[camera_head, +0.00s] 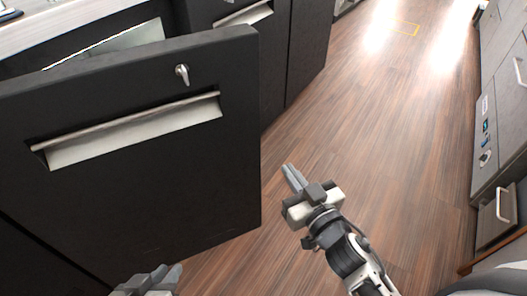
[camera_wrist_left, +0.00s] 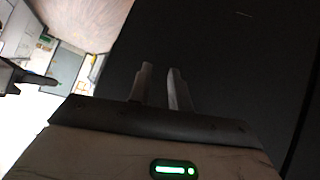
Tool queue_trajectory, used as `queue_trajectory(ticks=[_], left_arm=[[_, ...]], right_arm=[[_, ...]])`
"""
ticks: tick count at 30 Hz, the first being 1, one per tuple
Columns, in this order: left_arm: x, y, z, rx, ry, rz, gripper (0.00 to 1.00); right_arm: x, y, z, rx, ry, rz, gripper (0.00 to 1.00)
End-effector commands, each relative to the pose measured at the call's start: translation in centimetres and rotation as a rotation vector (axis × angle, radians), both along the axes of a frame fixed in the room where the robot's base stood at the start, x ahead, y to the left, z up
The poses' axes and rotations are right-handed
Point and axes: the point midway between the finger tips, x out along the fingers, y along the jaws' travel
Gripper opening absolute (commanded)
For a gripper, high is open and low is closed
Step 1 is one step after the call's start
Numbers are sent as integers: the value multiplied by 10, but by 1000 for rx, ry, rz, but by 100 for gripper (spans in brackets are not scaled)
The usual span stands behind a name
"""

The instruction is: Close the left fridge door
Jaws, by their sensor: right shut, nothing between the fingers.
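The left fridge door (camera_head: 165,195) is a dark panel with a long recessed silver handle (camera_head: 135,131) and a small lock or knob (camera_head: 182,74). It stands swung out from the dark counter, with an opening behind its top edge. My left gripper (camera_head: 168,274) is at the bottom edge of the head view, low in front of the door, mostly cut off. In the left wrist view its two fingers (camera_wrist_left: 160,82) stand a little apart with nothing between them, before a dark surface; contact cannot be told. My right gripper (camera_head: 292,178) is shut and empty, right of the door over the floor.
Another dark cabinet front with a silver handle (camera_head: 243,14) is behind the door. Wooden floor (camera_head: 370,125) lies free to the right. Grey cabinets (camera_head: 500,130) line the right side. A light countertop (camera_head: 60,22) is at the upper left.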

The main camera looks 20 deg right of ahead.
Motion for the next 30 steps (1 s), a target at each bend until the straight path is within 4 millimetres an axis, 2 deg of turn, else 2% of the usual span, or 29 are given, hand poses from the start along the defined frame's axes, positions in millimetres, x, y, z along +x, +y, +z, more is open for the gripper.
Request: queue_trajectory(ticks=[1, 7, 15, 21, 25, 30], left_arm=[[0, -1, -6, -2, 1, -4, 20], [0, -2, -3, -3, 2, -5, 20], [1, -2, -3, -5, -6, -5, 20], [2, -2, -2, -9, -18, -6, 20], [3, -3, -1, -12, -26, -4, 20], [3, -3, 0, -13, -32, -3, 20]], right_arm=[[3, 1, -5, -1, -11, 6, 0], [27, 4, 0, -3, -19, 13, 0], [84, 12, 0, -4, -18, 11, 0], [120, 16, -1, -3, -15, 10, 0], [133, 18, -2, -1, -14, 10, 0], [140, 19, -2, -2, -13, 10, 0]])
